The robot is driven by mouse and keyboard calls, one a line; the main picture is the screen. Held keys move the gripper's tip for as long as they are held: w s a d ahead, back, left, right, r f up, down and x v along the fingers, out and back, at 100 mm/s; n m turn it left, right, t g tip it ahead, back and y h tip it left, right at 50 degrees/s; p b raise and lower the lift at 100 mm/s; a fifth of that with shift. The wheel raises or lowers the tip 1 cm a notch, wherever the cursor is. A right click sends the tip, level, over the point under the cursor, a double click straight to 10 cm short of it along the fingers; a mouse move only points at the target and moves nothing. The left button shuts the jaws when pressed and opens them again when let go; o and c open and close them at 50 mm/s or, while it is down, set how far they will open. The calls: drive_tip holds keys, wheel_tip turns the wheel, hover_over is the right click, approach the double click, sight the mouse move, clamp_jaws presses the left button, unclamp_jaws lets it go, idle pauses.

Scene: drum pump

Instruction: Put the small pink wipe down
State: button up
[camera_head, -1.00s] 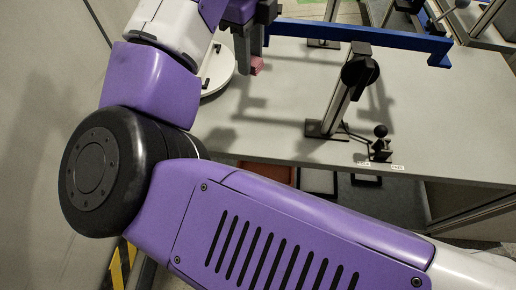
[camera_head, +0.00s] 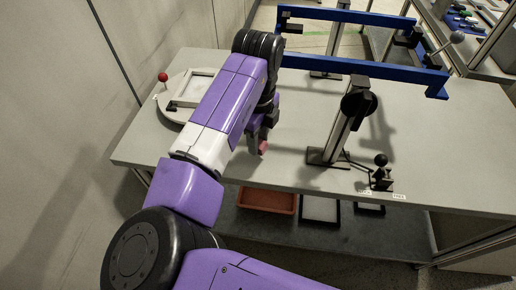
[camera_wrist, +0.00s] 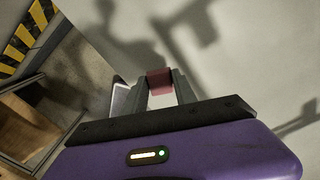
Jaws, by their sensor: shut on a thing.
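The small pink wipe (camera_head: 263,146) shows at the tip of my gripper (camera_head: 257,147) in the head view, above the left part of the grey table. In the wrist view the pink wipe (camera_wrist: 160,81) is a small block between the two fingertips of my gripper (camera_wrist: 160,85). The fingers are shut on it. The wipe appears to be held above the tabletop, but the exact gap is hard to tell.
A blue rail (camera_head: 365,69) crosses behind. An orange tray (camera_head: 267,200) sits on the lower shelf.

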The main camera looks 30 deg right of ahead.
sight(258, 158)
drive_tip(key=shift+f, duration=2.25)
drive_tip(key=shift+f, duration=0.15)
drive_tip(key=o, duration=1.2)
wheel_tip(258, 158, up, 12)
drive_tip(key=shift+r+b, duration=0.2)
drive_tip(key=shift+b, duration=0.15)
